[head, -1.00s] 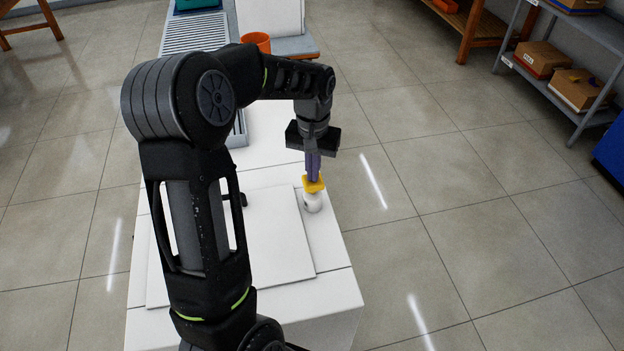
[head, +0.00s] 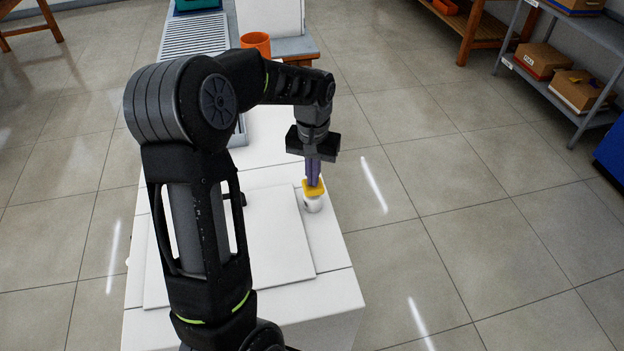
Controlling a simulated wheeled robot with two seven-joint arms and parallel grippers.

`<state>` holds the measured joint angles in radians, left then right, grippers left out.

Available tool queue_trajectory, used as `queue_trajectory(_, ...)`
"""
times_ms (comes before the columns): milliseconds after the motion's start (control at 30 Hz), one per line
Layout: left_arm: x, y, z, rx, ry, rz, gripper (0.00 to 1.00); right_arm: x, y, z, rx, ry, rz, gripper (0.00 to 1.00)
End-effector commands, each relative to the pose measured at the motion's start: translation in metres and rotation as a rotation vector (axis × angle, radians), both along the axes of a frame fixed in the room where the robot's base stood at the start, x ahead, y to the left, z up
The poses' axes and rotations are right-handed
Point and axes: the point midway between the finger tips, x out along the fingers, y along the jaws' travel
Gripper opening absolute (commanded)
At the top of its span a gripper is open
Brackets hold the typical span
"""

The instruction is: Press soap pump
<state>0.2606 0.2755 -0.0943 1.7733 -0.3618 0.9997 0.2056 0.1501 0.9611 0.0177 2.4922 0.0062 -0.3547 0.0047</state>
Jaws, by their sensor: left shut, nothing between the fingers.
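The soap pump (head: 313,203) is a small white bottle with a yellow top (head: 313,188). It stands upright on the white table near its right edge. My left gripper (head: 313,184) points straight down at the yellow top, with its fingers shut and nothing between them. The fingertips appear to touch the yellow top; the exact contact is hard to see. My right gripper is not in view.
A flat white board (head: 285,240) lies on the white table (head: 335,280), left of the bottle. My left arm covers much of the table's left part. Open floor lies to the right.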

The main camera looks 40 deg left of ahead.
Motion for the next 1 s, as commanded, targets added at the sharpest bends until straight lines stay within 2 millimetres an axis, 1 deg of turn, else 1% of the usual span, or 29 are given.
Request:
queue_trajectory(133,-0.001,-0.001,0.0,-0.001,0.003,0.0,0.0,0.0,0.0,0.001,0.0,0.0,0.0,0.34)
queue_trajectory(267,-0.001,-0.001,0.006,-0.001,0.003,0.0,0.0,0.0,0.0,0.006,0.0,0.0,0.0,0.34)
queue_trajectory(1000,0.0,0.0,0.063,0.0,0.001,0.0,0.0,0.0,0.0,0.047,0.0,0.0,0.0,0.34)
